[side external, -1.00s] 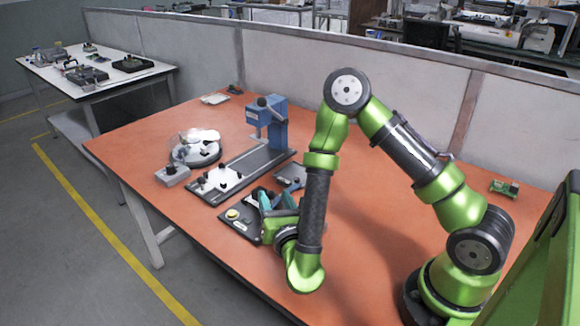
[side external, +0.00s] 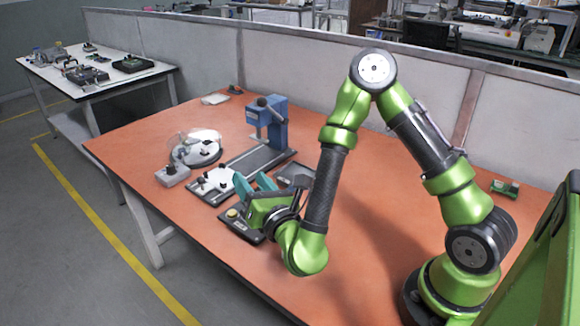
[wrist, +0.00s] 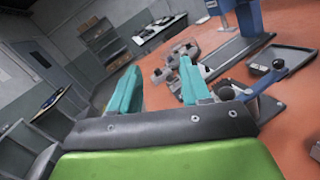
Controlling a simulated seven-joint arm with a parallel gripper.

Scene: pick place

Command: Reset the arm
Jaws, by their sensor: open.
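The part of the dark plate under my gripper is hidden.
On the orange table (side external: 360,200) stand a blue press (side external: 274,122) on a dark rail, a round clear-covered dish (side external: 195,150), a grey box (side external: 172,174) and a dark tray (side external: 296,174). A grey partition (side external: 320,75) runs behind. The table's right-middle is clear.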

